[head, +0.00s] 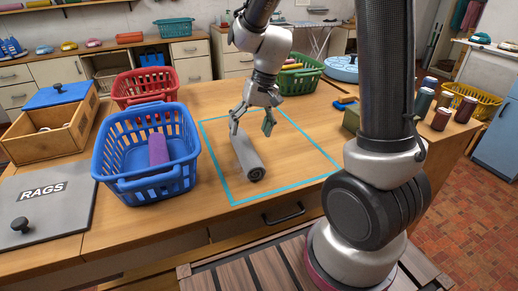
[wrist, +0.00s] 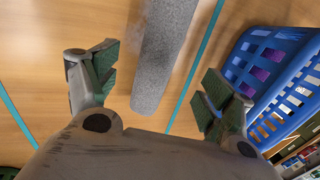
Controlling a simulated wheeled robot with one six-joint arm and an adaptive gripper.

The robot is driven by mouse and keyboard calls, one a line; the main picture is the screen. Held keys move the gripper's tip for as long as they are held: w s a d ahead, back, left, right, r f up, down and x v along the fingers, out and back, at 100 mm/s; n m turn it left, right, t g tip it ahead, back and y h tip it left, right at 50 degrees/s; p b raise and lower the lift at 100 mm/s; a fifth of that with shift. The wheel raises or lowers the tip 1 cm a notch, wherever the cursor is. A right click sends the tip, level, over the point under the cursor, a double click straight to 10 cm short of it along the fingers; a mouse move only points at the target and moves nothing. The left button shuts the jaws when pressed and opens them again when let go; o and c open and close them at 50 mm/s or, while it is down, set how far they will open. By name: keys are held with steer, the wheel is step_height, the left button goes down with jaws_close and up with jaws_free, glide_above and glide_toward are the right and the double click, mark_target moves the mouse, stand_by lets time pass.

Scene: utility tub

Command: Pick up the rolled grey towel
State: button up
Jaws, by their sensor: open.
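The rolled grey towel (head: 247,157) lies on the wooden table inside a blue-green taped outline, its rolled end facing the front. It also shows in the wrist view (wrist: 164,55), running from the top edge down to between my fingers. My gripper (head: 252,124) is open and empty above the far part of the towel, with one finger to each side of it in the head view. In the wrist view the green-padded fingers of my gripper (wrist: 160,85) stand apart, with the towel closer to the left finger. I cannot tell whether either finger touches it.
A blue basket (head: 112,160) holding a purple roll stands left of the outline, with a red basket (head: 142,88) behind it. A wooden box (head: 45,145) and a grey "RAGS" lid (head: 62,208) lie further left. Several dark jars (head: 442,118) stand at the right. The taped area around the towel is clear.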

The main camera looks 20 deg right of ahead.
mark_target(247, 143)
steer(key=x, duration=0.7)
steer(key=shift+s+f, duration=0.2)
steer(key=shift+f, duration=0.15)
steer(key=shift+c, duration=0.2)
steer(key=c, duration=1.3)
